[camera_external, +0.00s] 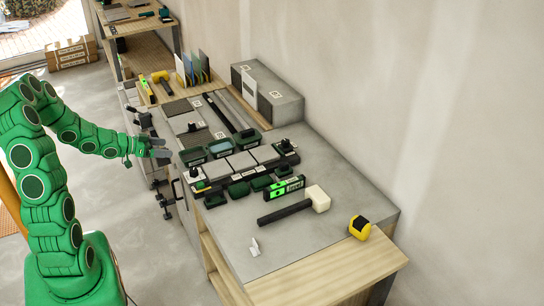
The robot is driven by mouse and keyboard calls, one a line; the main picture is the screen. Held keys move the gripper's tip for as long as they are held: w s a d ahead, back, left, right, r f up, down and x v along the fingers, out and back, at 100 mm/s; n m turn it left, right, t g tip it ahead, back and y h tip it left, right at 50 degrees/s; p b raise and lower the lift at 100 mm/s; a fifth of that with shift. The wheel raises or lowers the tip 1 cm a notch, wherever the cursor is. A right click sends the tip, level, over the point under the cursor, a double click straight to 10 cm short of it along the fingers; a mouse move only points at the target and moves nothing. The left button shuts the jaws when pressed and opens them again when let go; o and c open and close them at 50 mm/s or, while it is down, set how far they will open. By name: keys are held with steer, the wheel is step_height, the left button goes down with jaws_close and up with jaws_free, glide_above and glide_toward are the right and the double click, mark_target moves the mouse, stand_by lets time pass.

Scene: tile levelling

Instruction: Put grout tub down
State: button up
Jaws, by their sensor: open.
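A green level (285,188), a white-headed mallet (316,199) and a yellow tape measure (360,228) lie on the front half. A grey block (270,97) stands against the wall. Clamps (168,201) stick out at the left edge.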

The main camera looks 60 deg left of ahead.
steer(key=m+g, duration=0.1)
steer(key=g, duration=0.4)
glide_toward(193, 154)
steer(key=shift+w+d+r+y, duration=0.1)
steer(key=shift+w+d+y, duration=0.15)
steer(key=shift+d, duration=0.7)
steer(key=shift+w+d+y, duration=0.15)
steer(key=shift+w+d, duration=0.15)
steer(key=shift+d, duration=0.6)
steer(key=shift+x, duration=3.8)
steer(key=shift+a, duration=0.1)
steer(key=c, duration=1.3)
steer(key=shift+r, duration=0.1)
